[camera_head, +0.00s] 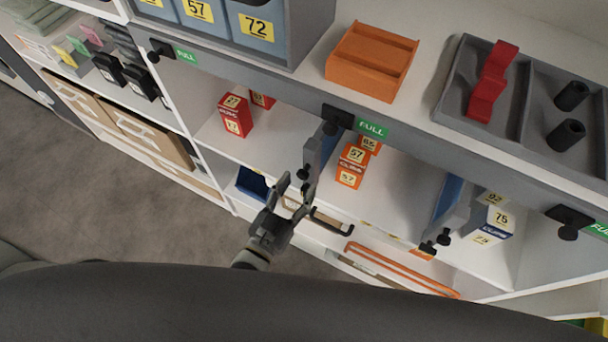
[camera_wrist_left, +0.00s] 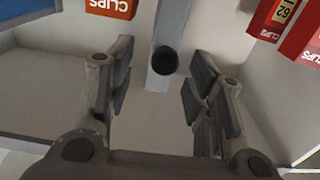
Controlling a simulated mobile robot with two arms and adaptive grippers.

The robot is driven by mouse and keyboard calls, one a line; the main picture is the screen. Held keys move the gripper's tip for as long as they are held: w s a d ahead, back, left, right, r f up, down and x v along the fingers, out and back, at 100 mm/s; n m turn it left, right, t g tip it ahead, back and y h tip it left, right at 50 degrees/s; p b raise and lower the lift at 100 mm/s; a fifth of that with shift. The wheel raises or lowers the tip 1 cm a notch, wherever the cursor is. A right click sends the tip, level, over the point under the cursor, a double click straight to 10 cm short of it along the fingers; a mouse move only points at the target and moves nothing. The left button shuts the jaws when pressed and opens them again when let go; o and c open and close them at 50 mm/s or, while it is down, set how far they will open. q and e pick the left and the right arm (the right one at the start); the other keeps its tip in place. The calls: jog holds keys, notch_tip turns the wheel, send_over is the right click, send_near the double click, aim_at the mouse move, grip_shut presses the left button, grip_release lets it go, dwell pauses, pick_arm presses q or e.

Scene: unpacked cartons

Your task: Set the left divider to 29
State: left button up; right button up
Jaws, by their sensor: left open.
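The left divider (camera_head: 320,152) is a grey-blue upright panel on the shelf, with a black knob (camera_head: 303,174) at its front end. It stands between red boxes (camera_head: 235,116) and orange boxes (camera_head: 352,166). My left gripper (camera_head: 293,188) is open just in front of it. In the left wrist view the divider's knob (camera_wrist_left: 165,60) shows beyond and between the spread fingers (camera_wrist_left: 155,100), touching neither as far as I see. The red boxes (camera_wrist_left: 285,15) carry a label that seems to read 29, upside down. My right gripper is out of view.
A second divider (camera_head: 452,208) stands further right, beside white-blue boxes (camera_head: 495,220) marked 75. A shelf board with green FULL labels (camera_head: 372,129) overhangs the bay. An orange tray (camera_head: 372,62) and a grey tray (camera_head: 455,85) lie on top. An orange rail (camera_head: 400,270) runs below.

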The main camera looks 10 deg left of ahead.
pick_arm(q)
jog(key=v, duration=0.7)
jog(key=shift+s, duration=0.15)
jog(key=shift+r, duration=0.1)
jog(key=s+a+f+g+y, duration=0.1)
jog(key=s+a+f+g, duration=0.1)
jog(key=f, duration=0.7)
jog(key=s+a+f+g+y, duration=0.1)
jog(key=s+f+g, duration=0.15)
jog(key=f, duration=0.55)
jog(key=s+a+f+g+y, duration=0.1)
jog(key=a+f+g, duration=0.15)
jog(key=f, duration=0.65)
jog(key=s+a+f+g+y, duration=0.1)
jog(key=s+a+f+g, duration=0.3)
jog(key=s+f, duration=0.4)
jog(key=s+a+f+n+g+y, duration=0.1)
jog(key=s+a+f+g+y, duration=0.1)
jog(key=s+a+f+g, duration=0.3)
jog(key=s+f, duration=0.3)
jog(key=s, duration=0.2)
jog(key=shift+s+n, duration=0.3)
